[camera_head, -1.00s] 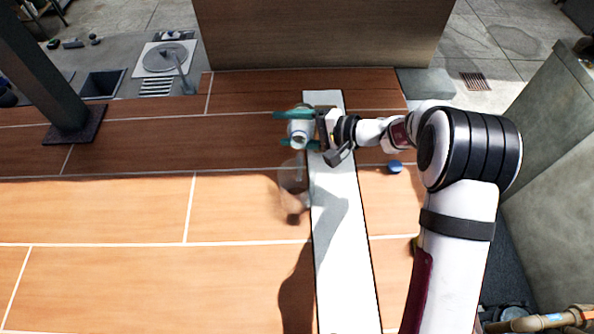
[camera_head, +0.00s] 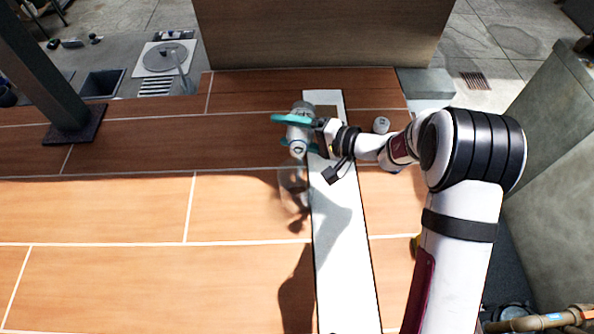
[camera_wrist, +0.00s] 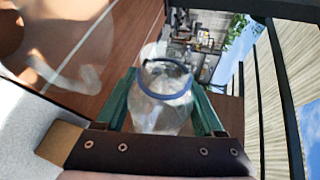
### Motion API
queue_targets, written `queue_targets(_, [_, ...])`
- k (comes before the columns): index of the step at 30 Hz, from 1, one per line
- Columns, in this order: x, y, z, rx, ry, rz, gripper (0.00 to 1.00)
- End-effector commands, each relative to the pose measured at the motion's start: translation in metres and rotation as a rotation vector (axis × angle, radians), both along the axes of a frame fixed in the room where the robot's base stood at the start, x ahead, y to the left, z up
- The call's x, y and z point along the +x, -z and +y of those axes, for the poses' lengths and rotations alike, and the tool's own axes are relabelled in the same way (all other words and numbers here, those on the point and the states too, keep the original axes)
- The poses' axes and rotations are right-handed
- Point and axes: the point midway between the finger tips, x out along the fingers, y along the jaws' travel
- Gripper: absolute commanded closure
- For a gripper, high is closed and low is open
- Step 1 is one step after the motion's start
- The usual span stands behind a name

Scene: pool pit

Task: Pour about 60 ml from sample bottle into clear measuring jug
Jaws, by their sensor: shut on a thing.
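The sample bottle (camera_head: 298,136), pale and translucent, is tilted with its mouth towards the camera and down in the head view. My gripper (camera_head: 290,131), with teal fingers, is shut around it. In the wrist view the bottle (camera_wrist: 160,105) sits between the two fingers, with a blue ring around its mouth. The clear measuring jug (camera_head: 293,186) stands on the wooden surface just below the bottle's mouth in the head view, faint and hard to see. A large transparent shape at the upper left of the wrist view looks like the jug (camera_wrist: 75,25). I cannot make out any liquid stream.
A small white round object (camera_head: 381,125) stands right of my gripper, close to my arm. A white strip (camera_head: 340,240) runs along the wooden surface (camera_head: 120,215). A dark post (camera_head: 45,75) rises at left. The surface left of the jug is clear.

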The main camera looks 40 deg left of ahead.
Motion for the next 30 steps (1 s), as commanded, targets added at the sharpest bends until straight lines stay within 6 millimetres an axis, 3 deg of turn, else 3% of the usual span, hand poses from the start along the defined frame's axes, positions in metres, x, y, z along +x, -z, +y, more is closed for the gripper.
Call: queue_targets(30, [0.0060,-0.0075,0.0031,0.067,0.001,-0.087,0.94])
